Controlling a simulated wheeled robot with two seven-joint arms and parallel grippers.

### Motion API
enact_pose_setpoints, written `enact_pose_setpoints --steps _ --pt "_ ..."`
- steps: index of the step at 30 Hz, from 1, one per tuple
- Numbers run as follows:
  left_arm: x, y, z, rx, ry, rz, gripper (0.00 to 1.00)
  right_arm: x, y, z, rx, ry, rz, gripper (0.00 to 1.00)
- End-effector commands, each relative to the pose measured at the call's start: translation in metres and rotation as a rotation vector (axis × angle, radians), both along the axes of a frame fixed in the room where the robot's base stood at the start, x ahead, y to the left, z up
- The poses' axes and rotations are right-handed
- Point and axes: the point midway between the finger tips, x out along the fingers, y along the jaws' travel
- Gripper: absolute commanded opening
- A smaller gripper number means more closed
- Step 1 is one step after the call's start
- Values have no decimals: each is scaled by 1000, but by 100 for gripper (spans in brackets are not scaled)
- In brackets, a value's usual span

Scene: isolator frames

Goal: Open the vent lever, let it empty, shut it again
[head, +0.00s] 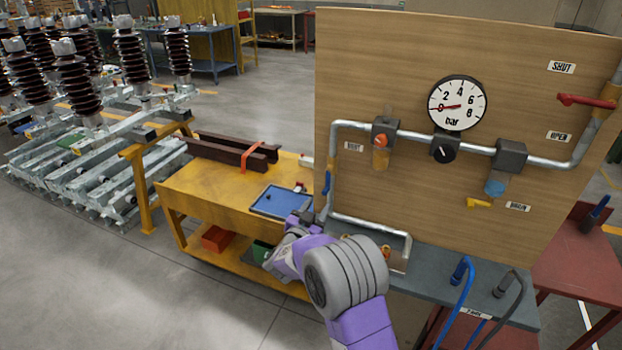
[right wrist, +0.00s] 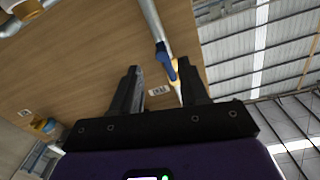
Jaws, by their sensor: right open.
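A blue lever (head: 327,183) sits on the pipe at the left edge of the wooden board and hangs roughly downward. In the right wrist view the blue lever (right wrist: 165,62) shows beyond and between the fingertips. My right gripper (head: 304,213) is open, just below and left of this lever; its spread fingers (right wrist: 165,80) show in the right wrist view with nothing visibly gripped. I cannot tell whether they touch the lever. The round bar gauge (head: 457,103) has its red needle near 0. A red lever (head: 586,101) points left between SHUT and OPEN labels.
A yellow lever (head: 478,203) sits by the DRAIN label. A black knob (head: 443,150) is below the gauge. The yellow cart (head: 215,190) with a blue tray (head: 270,201) stands beyond my right arm.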

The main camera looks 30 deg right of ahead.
Motion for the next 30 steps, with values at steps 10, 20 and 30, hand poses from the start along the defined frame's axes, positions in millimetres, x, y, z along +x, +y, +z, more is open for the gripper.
enact_pose_setpoints --steps 10,20,30 --pt "-2 0 -4 -1 4 0 57 23 -29 -2 2 -1 -2 44" --pt "-2 0 -7 -1 4 0 57 47 -56 -2 2 2 2 44" --pt "-2 0 -7 -1 3 0 57 49 -57 -1 2 2 3 40"
